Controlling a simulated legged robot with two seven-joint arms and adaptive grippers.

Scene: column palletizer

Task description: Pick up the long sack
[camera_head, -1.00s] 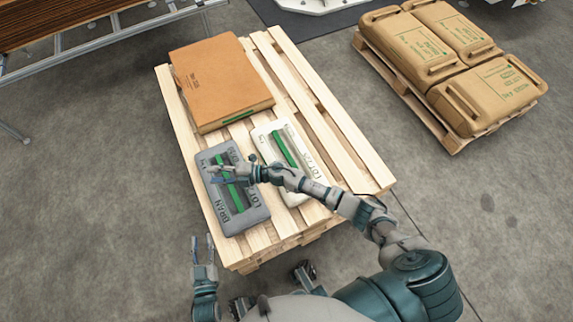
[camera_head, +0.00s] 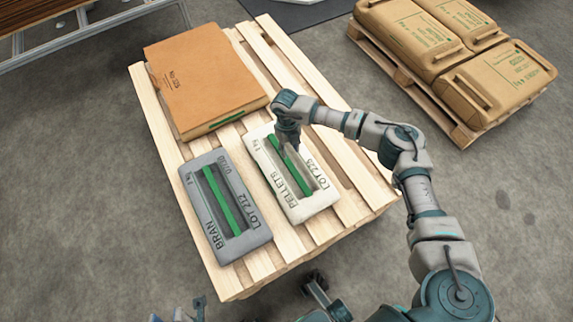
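A grey sack (camera_head: 201,190) labelled BRAN and a white sack (camera_head: 303,208) labelled PELLETS lie flat side by side on the near part of a wooden pallet. Each has a green strip along its middle. Which one is the long sack I cannot tell. My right gripper (camera_head: 290,145) points down over the far part of the white sack, beside its green strip. Its fingers overlap in this view; contact and opening cannot be told. My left gripper (camera_head: 186,308) is low at the bottom edge, partly cut off, its fingers apart and empty, clear of the sacks.
A large flat brown package (camera_head: 205,80) lies at the pallet's far left. The pallet's (camera_head: 345,160) right side has bare slats. A second pallet (camera_head: 408,88) at the upper right carries several tan sacks (camera_head: 495,85). A metal-framed table (camera_head: 85,30) stands at the upper left.

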